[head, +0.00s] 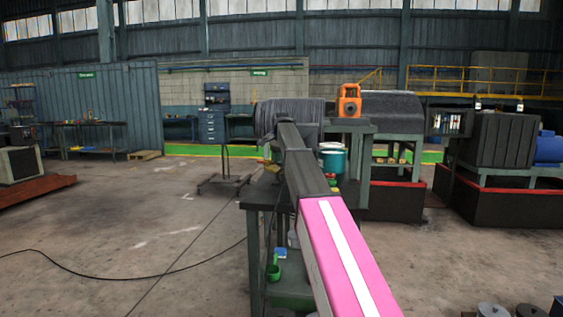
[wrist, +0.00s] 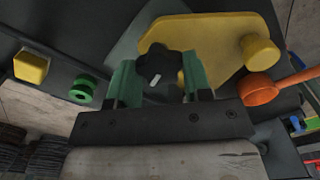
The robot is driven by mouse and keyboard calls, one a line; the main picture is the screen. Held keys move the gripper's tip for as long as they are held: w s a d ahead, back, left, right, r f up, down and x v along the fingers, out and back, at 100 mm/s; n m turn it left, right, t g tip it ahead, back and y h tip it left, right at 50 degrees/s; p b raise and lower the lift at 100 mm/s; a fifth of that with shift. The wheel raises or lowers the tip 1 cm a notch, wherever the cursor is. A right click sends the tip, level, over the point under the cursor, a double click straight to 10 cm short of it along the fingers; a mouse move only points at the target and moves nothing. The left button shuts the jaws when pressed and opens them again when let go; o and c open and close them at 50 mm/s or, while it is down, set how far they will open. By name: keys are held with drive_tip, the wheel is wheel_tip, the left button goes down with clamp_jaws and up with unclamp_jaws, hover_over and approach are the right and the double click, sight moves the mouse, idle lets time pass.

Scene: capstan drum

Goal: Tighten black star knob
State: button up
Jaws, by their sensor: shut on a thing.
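The black star knob (wrist: 163,68) shows near the middle of the wrist view, with a small pale mark on its face. My gripper (wrist: 159,80) has its two green fingers on either side of the knob and is shut on it. The faces where fingers and knob meet are partly hidden. A yellow plate (wrist: 215,42) lies behind the knob and reaches to the right. In the head view my arm reaches forward over the workbench and hides the knob and the gripper's fingers.
In the wrist view a round yellow knob (wrist: 261,52) and an orange handle (wrist: 258,90) are at right. A green knob (wrist: 84,91) and a yellow block (wrist: 31,67) are at left. The head view shows the bench (head: 257,207), a large dark drum (head: 290,112) and open floor at left.

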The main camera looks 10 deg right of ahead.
drive_tip(key=shift+m, duration=1.6)
drive_tip(key=o, duration=0.9)
drive_tip(key=shift+r, duration=0.1)
wheel_tip(320, 180, up, 11)
drive_tip(key=shift+f, duration=0.2)
